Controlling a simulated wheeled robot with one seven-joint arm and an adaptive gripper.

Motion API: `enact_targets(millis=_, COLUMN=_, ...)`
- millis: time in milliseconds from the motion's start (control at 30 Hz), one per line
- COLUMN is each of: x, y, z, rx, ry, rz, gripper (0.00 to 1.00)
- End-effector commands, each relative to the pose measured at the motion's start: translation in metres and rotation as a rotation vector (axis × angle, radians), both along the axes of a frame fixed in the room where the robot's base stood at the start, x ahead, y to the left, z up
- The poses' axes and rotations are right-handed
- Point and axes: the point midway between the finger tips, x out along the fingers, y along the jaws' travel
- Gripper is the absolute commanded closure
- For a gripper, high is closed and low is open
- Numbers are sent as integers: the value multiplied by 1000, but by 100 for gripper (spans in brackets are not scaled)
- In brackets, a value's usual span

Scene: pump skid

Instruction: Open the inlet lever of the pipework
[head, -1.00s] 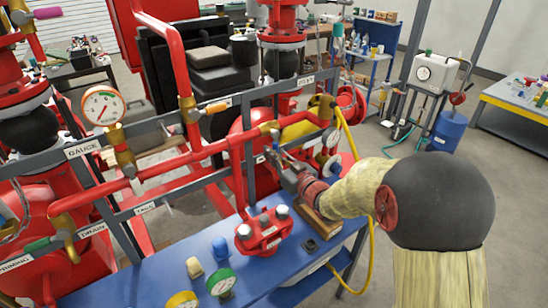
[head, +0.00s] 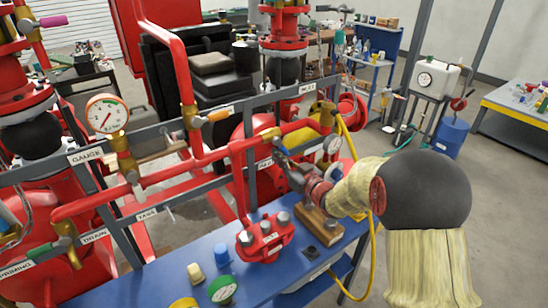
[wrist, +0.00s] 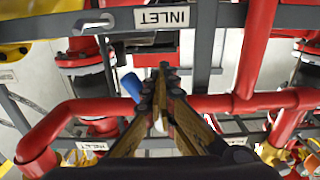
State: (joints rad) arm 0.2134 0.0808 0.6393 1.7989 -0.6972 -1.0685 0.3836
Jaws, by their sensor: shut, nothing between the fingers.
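My gripper (head: 283,160) is shut and empty, its fingers pointing at the pipework below the upper frame rail. In the wrist view, my gripper (wrist: 162,82) has its fingertips together below an INLET plate (wrist: 165,17). A blue grip (wrist: 131,86), which looks like a lever handle, lies just left of the fingertips. Part of it is hidden behind the fingers, and I cannot tell whether they touch. In the head view, a brass valve fitting (head: 270,133) sits on the red pipe just above the gripper. The blue grip cannot be made out clearly there.
Red pipes (head: 180,65) and grey frame rails (head: 150,137) surround the gripper closely. A gauge (head: 106,114) and an orange-handled valve (head: 217,115) are at left. A blue bench (head: 295,265) with a red block (head: 265,238) lies below. Open floor is at right.

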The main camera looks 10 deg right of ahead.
Motion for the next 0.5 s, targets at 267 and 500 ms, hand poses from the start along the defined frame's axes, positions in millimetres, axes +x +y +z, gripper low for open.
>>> enact_targets(millis=267, x=7, y=-17, z=4, rx=0, ry=0, rz=-2, gripper=100)
enact_targets(millis=500, x=12, y=-29, z=12, rx=-1, ry=0, rz=-2, gripper=100)
